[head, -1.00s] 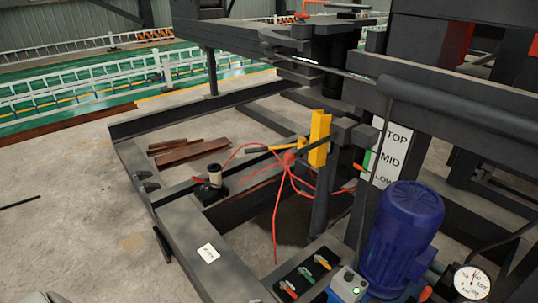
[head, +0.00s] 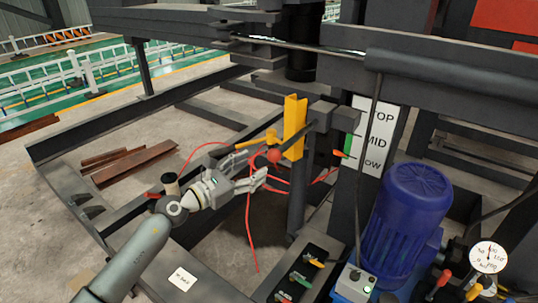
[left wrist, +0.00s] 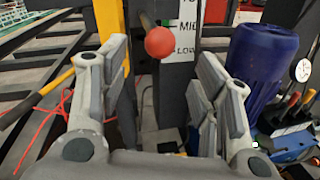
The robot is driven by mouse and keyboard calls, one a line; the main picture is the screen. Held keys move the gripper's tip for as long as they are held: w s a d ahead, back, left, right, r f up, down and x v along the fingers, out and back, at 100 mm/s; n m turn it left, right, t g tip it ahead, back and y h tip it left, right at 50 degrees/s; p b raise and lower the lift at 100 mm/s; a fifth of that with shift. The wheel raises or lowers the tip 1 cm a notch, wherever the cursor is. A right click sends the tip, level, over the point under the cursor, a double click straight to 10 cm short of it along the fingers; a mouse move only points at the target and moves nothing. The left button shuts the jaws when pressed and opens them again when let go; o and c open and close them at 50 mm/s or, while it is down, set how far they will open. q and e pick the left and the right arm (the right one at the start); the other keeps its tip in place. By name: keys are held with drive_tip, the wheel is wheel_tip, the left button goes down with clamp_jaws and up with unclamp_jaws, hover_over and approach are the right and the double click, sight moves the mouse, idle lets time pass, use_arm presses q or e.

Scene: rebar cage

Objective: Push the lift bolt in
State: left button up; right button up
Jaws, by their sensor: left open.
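The lift bolt shows as a red ball knob (head: 273,156) beside the yellow upright bracket (head: 294,127) on the dark post. In the left wrist view the red knob (left wrist: 159,41) sits on a dark rod, between and beyond my fingers. My left gripper (head: 254,170) is open and empty, its fingers pointing toward the knob from the left. It also shows open in the left wrist view (left wrist: 161,62). I see a gap between the fingers and the knob in that view. My right gripper is not in view.
A TOP/MID/LOW sign (head: 373,138) is on the column right of the bolt. Red hoses (head: 249,220) hang below the knob. Dark frame beams surround the opening.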

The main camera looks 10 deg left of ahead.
sight(274, 155)
use_arm(q)
drive_tip(key=x, duration=0.9)
drive_tip(key=shift+w, duration=0.15)
clamp_jaws()
